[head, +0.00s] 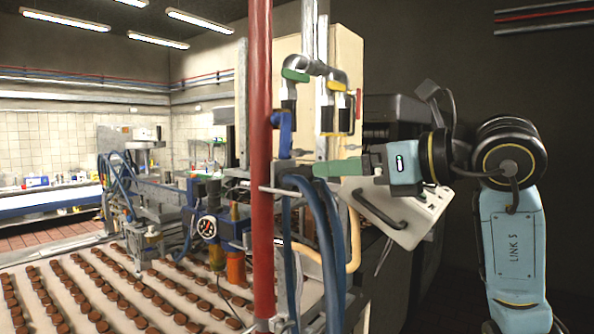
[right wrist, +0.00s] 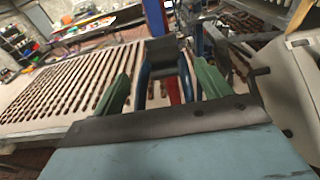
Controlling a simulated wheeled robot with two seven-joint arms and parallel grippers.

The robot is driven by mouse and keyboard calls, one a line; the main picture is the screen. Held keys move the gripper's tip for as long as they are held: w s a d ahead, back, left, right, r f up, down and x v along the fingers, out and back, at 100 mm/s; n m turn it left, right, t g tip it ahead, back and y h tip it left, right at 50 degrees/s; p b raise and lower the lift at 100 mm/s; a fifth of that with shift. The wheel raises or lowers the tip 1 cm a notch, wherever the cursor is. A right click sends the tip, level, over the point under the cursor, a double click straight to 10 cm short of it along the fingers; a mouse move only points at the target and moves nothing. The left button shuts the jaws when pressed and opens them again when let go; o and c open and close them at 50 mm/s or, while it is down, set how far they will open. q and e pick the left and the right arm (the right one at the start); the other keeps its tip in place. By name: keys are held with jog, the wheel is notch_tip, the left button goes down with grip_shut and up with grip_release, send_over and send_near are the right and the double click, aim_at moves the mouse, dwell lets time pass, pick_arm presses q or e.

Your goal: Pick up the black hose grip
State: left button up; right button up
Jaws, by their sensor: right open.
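The black hose grip (head: 292,168) appears as a dark piece at the top of the hanging blue hoses (head: 325,240), just right of the red pole. In the right wrist view a dark block, which looks like the grip (right wrist: 164,50), lies ahead and between the fingers, with blue hoses running down from it. My right gripper (head: 316,170) reaches in from the right with its green fingers pointing left at the grip. In the right wrist view its fingers (right wrist: 163,72) are spread apart with nothing clamped. Contact with the grip cannot be told. My left gripper is not in view.
A red vertical pole (head: 262,180) stands close left of the hoses. A tilted pale panel with a black handle (head: 385,208) is below my right gripper. Pipes with coloured valve handles (head: 296,75) rise above. A conveyor with rows of brown biscuits (head: 100,290) spreads at lower left.

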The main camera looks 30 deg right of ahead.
aim_at(305, 170)
jog(key=x, duration=0.3)
jog(key=shift+p, duration=0.3)
jog(key=p+x, duration=0.2)
jog(key=x, duration=0.3)
jog(key=shift+w+f, duration=0.2)
jog(key=shift+d, duration=0.1)
jog(key=c, duration=1.1)
jog(key=shift+r, duration=0.15)
